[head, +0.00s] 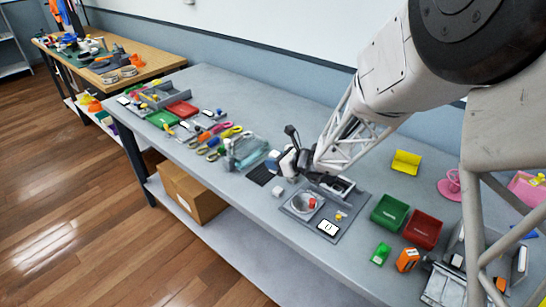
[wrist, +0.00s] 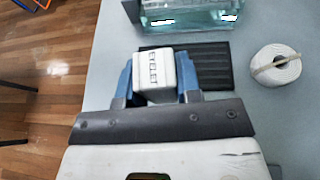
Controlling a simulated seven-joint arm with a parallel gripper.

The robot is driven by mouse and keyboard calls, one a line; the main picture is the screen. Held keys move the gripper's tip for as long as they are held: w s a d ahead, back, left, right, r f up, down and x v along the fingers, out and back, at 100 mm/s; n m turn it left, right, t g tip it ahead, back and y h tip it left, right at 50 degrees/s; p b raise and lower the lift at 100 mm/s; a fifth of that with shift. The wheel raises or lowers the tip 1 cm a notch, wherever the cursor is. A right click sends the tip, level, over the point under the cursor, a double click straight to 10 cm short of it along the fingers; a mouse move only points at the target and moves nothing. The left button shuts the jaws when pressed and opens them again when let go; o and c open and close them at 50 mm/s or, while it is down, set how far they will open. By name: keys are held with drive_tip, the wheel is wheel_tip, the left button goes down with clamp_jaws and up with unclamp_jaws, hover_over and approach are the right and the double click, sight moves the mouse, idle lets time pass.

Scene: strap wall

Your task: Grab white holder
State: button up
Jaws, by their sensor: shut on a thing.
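My gripper (wrist: 157,72) is shut on a white block-shaped holder (wrist: 155,85) marked "EYELET" in the wrist view. One blue finger presses on each side of it. Its label side faces the camera, and its lower end is hidden by the gripper body. In the head view my gripper (head: 275,158) is over the table near the black ribbed mat, with the small pale holder at its tip. I cannot tell whether the holder touches the surface beneath it.
The black mat (wrist: 215,65) lies by the holder, with a clear glass tank (wrist: 190,17) beyond it. A white twine spool (wrist: 275,67) stands to the right. A grey tray (head: 322,225) with a bowl, a small white cube (head: 278,192) and green and red bins (head: 390,213) are nearby.

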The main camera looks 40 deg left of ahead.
drive_tip(key=s+d, duration=0.2)
drive_tip(key=d, duration=0.1)
drive_tip(key=s+d, duration=0.3)
drive_tip(key=s+d+r, duration=0.1)
drive_tip(key=s+d, duration=0.1)
drive_tip(key=d, duration=0.1)
drive_tip(key=shift+s+d, duration=0.2)
